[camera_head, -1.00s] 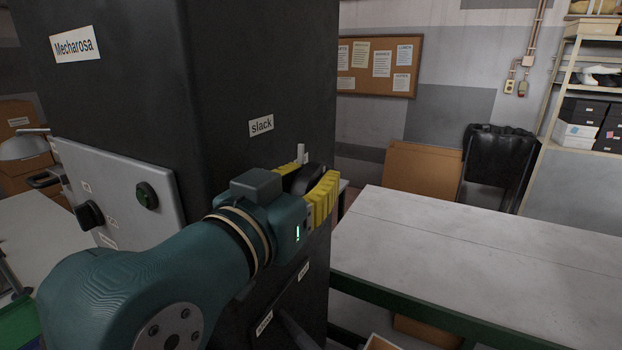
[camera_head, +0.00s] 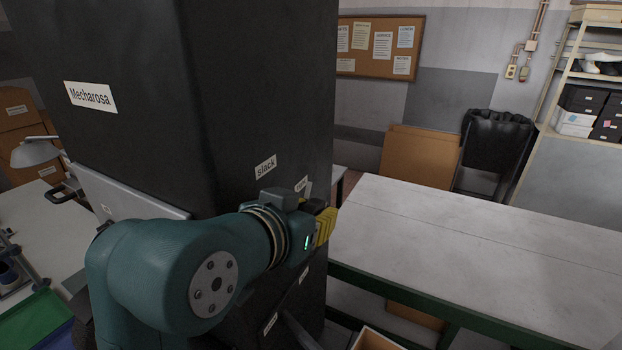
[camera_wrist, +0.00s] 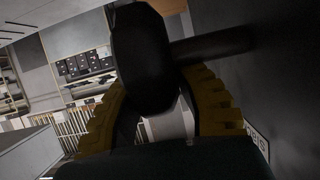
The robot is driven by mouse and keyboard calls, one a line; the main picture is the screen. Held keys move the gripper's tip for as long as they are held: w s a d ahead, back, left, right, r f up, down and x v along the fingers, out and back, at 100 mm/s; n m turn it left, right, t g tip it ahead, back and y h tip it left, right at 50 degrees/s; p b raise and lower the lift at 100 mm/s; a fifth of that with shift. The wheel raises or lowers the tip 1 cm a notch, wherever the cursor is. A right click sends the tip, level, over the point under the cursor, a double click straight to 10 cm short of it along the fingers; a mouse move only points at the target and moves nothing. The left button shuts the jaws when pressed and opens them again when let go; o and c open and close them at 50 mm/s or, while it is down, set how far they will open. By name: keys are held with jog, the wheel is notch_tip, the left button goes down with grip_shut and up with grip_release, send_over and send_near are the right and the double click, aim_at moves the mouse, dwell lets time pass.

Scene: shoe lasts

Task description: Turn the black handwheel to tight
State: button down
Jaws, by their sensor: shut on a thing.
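The black handwheel (camera_wrist: 145,60) fills the upper middle of the wrist view, between my yellow fingers, with a dark shaft running right to the machine's dark wall. My gripper (camera_wrist: 158,112) is shut on it. In the head view my gripper (camera_head: 326,226) is at the right edge of the black machine (camera_head: 255,90), and hides nearly all of the handwheel. A "slack" label (camera_head: 265,167) is on the machine above my wrist. A second small label (camera_head: 301,184) stands close to my gripper; I cannot read it surely.
A pale workbench (camera_head: 480,230) with a green frame stands to the right. A cardboard box (camera_head: 375,340) is low beside the machine. The floor between machine and bench is narrow.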

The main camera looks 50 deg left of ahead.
jog(key=g+p, duration=0.1)
jog(key=p, duration=0.1)
jog(key=g+h+p, duration=0.1)
jog(key=p, duration=0.1)
jog(key=shift+w+r, duration=0.15)
jog(key=shift+w, duration=0.1)
jog(key=shift+w+a+f+g+h+p, duration=0.15)
jog(key=shift+f+g+h+p, duration=0.3)
jog(key=shift+g+p, duration=0.85)
jog(key=shift+f, duration=0.2)
jog(key=c, duration=0.8)
grip_release()
jog(key=shift+o, duration=0.4)
jog(key=shift+r, duration=0.15)
jog(key=v, duration=1.2)
